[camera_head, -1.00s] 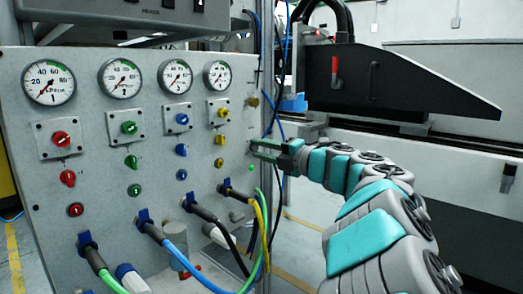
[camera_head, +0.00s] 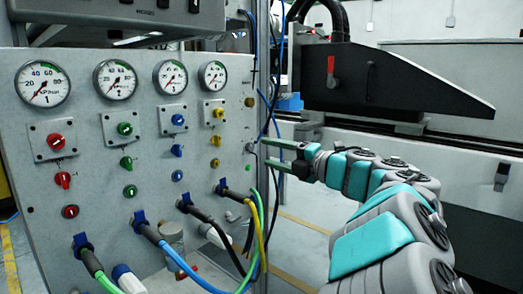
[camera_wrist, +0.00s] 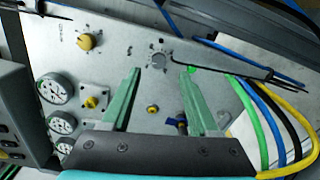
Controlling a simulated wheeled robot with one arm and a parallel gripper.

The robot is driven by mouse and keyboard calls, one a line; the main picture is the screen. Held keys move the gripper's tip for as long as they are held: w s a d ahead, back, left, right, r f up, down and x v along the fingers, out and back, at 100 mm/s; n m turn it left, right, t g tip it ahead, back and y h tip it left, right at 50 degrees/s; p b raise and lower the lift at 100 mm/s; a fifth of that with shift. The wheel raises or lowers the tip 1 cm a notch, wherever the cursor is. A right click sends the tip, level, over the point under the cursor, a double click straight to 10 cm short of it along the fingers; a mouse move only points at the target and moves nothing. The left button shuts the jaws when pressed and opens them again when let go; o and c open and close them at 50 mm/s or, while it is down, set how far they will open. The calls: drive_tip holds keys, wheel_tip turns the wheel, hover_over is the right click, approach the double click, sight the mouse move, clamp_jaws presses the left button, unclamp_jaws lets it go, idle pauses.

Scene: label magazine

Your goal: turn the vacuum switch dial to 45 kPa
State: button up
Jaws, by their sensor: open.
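The vacuum switch dial appears to be the small grey round knob (camera_wrist: 157,60) with dark marks around it on the grey panel. In the head view the knob (camera_head: 252,148) is small, near the panel's right edge, and its setting is too small to read. My gripper (camera_head: 268,154) is open and empty, just right of the knob. In the wrist view its two green fingers (camera_wrist: 161,73) point towards the panel, with the knob between and beyond their tips. I see no contact between fingers and knob.
The grey panel (camera_head: 95,215) carries several gauges, coloured valves and buttons. A brass-yellow knob (camera_head: 250,102) sits above the dial. A green lamp (camera_wrist: 190,69) is close to the dial. Blue, green, black and yellow cables (camera_head: 262,222) hang near the panel's edge. A black machine cover (camera_head: 390,80) stands right.

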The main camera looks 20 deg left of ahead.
sight(252, 147)
drive_tip(key=v, duration=0.2)
drive_tip(key=shift+s+d, duration=0.2)
drive_tip(key=shift+d, duration=0.15)
drive_tip(key=w+a+n+p, duration=0.1)
drive_tip(key=a+p, duration=0.1)
drive_tip(key=p, duration=0.2)
drive_tip(key=w+a+n+p, duration=0.1)
drive_tip(key=a+n+p, duration=0.1)
drive_tip(key=p, duration=0.3)
drive_tip(key=w+a+n+p, duration=0.1)
drive_tip(key=a+n+p, duration=0.1)
drive_tip(key=p, duration=0.3)
drive_tip(key=shift+a+r, duration=0.1)
drive_tip(key=shift+a, duration=0.35)
drive_tip(key=shift+c, duration=0.2)
clamp_jaws()
